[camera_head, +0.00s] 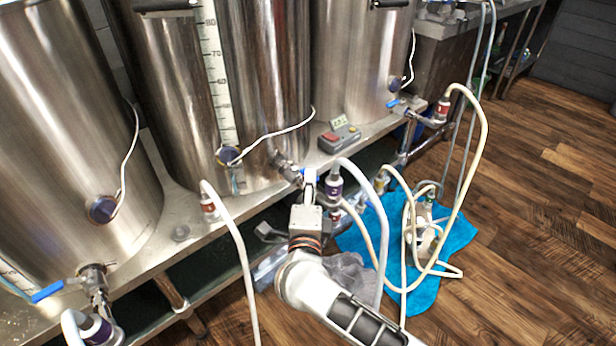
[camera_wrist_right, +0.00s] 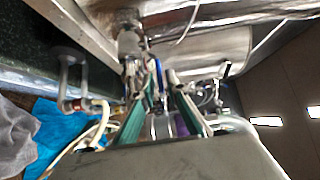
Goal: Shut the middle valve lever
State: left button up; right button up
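The middle valve (camera_head: 286,168) juts from the middle steel kettle's base. Its blue lever (camera_head: 310,175) is mostly hidden behind my right gripper (camera_head: 308,187) in the head view. In the right wrist view a small blue piece of the lever (camera_wrist_right: 158,73) shows between the green-padded fingers of my right gripper (camera_wrist_right: 163,68). The fingers stand apart, with a gap between their tips. I cannot tell whether either finger touches the lever, and its exact angle is unclear. My left gripper is in neither view.
A left blue lever (camera_head: 47,292) and a right blue lever (camera_head: 393,103) sit on the neighbouring valves. A white hose (camera_head: 362,190) loops close beside my right gripper. A grey control box (camera_head: 340,138) stands on the steel bench. A blue cloth (camera_head: 455,262) lies on the wooden floor.

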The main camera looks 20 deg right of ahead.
jog(key=shift+x, duration=0.95)
jog(key=shift+w+d+f, duration=0.1)
jog(key=shift+w, duration=0.15)
grip_shut()
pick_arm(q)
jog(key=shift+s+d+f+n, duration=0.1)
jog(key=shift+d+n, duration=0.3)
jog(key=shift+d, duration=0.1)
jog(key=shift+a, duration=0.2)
